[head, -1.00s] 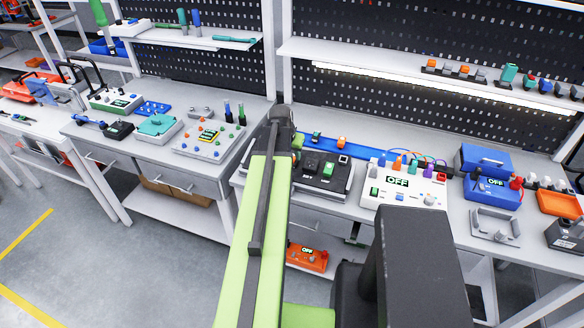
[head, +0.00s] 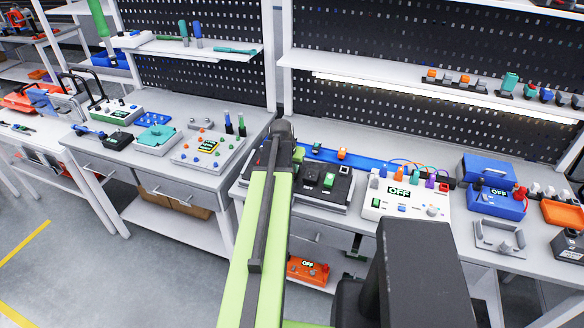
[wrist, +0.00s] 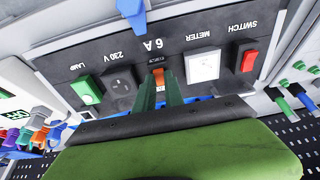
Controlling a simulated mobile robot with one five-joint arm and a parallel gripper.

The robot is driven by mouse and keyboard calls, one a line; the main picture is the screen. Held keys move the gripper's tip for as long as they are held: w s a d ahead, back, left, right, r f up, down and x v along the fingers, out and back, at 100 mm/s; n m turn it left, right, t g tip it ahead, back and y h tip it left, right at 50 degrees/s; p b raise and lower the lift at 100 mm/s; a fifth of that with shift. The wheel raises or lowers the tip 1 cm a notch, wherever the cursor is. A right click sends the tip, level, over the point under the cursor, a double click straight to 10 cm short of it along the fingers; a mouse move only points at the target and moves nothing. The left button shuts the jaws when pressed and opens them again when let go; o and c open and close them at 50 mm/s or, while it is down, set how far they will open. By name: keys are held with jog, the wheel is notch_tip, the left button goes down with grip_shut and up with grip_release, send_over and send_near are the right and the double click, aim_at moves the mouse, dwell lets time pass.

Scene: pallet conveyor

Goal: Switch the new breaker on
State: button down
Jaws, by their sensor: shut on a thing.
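The black test panel (wrist: 118,62) fills the upper wrist view, upside down, with labels LAMP, 230 V, 6 A, METER and SWITCH; in the head view it (head: 340,194) lies just right of my arm. My gripper (wrist: 160,88) reaches the 6 A place, its two dark green fingers shut on a small orange-topped part, which looks like the breaker (wrist: 158,75). Most of that part is hidden between the fingers, so its lever position cannot be told. The green lamp (wrist: 88,90) and red switch (wrist: 250,61) sit on either side. My arm hides the gripper in the head view.
A blue rail (head: 360,162) with small orange and green parts runs behind the panel. A white box reading OFF (head: 400,204) stands close at its right, and a blue box (head: 496,205) farther right. Pegboard rises behind the bench.

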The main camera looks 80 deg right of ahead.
jog(key=shift+w+a+f+h+b, duration=0.1)
jog(key=shift+a+f+h+b, duration=0.45)
jog(key=shift+b, duration=0.45)
jog(key=shift+r+g+h+b, duration=0.15)
jog(key=shift+g+h+b, duration=0.15)
jog(key=shift+h+b, duration=0.4)
jog(key=shift+d+r, duration=0.15)
jog(key=shift+r, duration=0.05)
jog(key=c, duration=1.4)
grip_release()
